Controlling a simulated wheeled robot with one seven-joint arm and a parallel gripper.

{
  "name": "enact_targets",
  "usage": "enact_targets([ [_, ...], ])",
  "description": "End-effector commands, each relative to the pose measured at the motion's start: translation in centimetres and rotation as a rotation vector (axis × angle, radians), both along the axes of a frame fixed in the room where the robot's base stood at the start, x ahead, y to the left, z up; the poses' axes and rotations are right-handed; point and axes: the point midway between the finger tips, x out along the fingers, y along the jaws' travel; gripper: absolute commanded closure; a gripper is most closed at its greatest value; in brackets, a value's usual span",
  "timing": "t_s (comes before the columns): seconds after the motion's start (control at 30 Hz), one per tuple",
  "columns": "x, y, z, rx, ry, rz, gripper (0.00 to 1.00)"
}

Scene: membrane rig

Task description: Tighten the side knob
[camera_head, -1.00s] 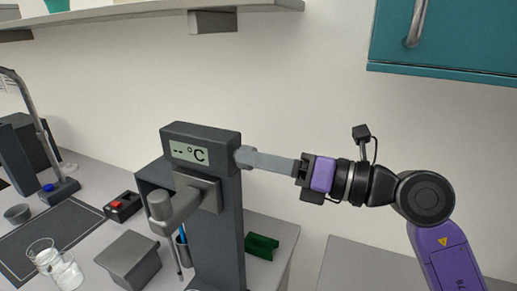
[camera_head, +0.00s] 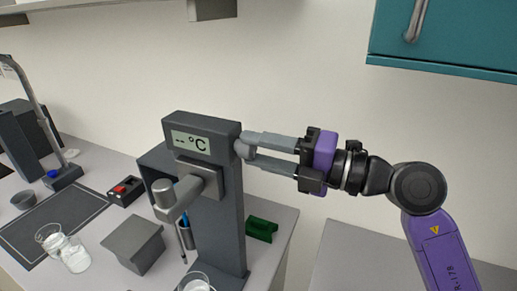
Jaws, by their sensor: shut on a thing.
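The dark grey rig column (camera_head: 220,225) stands upright on the bench, with a display (camera_head: 191,143) reading "-- °C" on its head. The side knob (camera_head: 240,148) is a small grey round knob on the right side of that head. My gripper (camera_head: 250,147) reaches in from the right, roughly level. Its two long grey fingers lie one above the other and are shut on the side knob, which partly shows between the tips. The fingers hide some of the knob.
A clamp arm with a grey cylinder (camera_head: 164,192) juts from the column's front. Glass beakers (camera_head: 75,258), a grey block (camera_head: 133,243), a red-buttoned box (camera_head: 125,190) and a green block (camera_head: 262,229) stand on the bench. A teal cabinet (camera_head: 450,35) hangs upper right.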

Motion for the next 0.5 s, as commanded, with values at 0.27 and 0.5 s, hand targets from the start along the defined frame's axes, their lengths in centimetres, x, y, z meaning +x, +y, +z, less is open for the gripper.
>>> enact_targets([
  [0.27, 0.11, -0.15, -0.05, 0.013, 0.036, -0.003, 1.00],
  [0.5, 0.12, -0.15, -0.06, 0.013, 0.038, -0.003, 1.00],
])
